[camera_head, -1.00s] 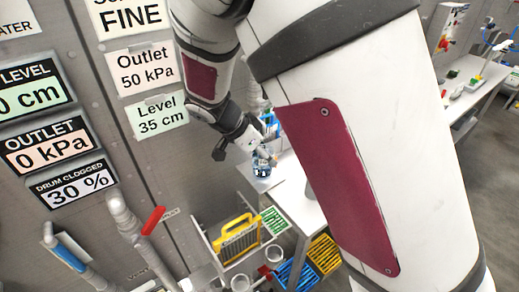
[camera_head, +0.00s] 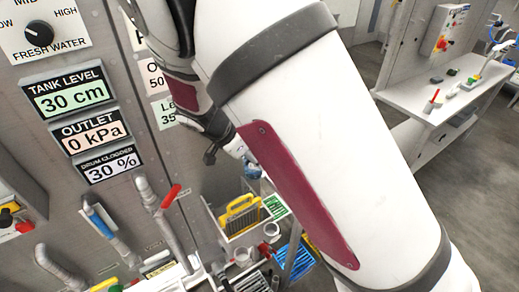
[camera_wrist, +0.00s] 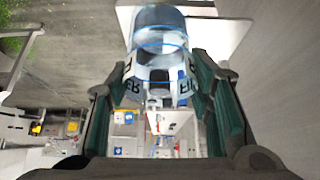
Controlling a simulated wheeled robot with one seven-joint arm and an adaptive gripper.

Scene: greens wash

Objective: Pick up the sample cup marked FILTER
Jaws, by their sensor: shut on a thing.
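The sample cup (camera_wrist: 160,42) is clear with blue rings and a white label. The wrist view shows "ER" on one side and "FI" on the other, with the middle hidden, which fits FILTER. My gripper (camera_wrist: 161,80) is shut on the cup, one dark green finger pad on each side. In the head view a small bluish part of the cup (camera_head: 252,171) shows beyond my arm, which hides most of the gripper.
A grey wall panel with a "TANK LEVEL 30 cm" sign (camera_head: 67,93) stands at left. Pipes with a red handle (camera_head: 171,196), a yellow-handled filter frame (camera_head: 240,213) and a blue crate (camera_head: 293,262) are below. A white bench (camera_head: 440,100) stands at right.

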